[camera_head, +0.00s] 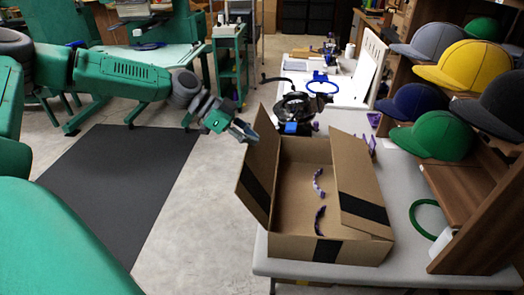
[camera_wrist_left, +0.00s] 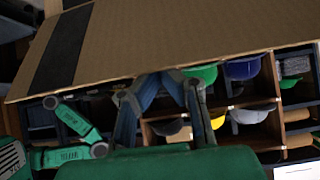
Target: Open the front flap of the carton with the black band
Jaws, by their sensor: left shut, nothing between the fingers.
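The brown carton (camera_head: 300,248) with the black band stands on the grey table, open at the top. Its left flap (camera_head: 262,160) is raised and leans outward; its right flap (camera_head: 360,180) stands up and slants over the inside. The band crosses both flaps and the near wall. I cannot make out a separate flap at the near wall. My left gripper (camera_head: 246,132) is shut and empty at the far upper corner of the left flap. In the left wrist view its fingers (camera_wrist_left: 165,78) meet at a cardboard flap's edge (camera_wrist_left: 190,45); contact is unclear. My right gripper is not in view.
Purple and dark curved pieces (camera_head: 319,182) lie inside the carton. A wooden shelf (camera_head: 470,175) with several caps stands close on the right. A green ring (camera_head: 413,220) lies beside the carton. A black machine (camera_head: 294,106) stands behind it.

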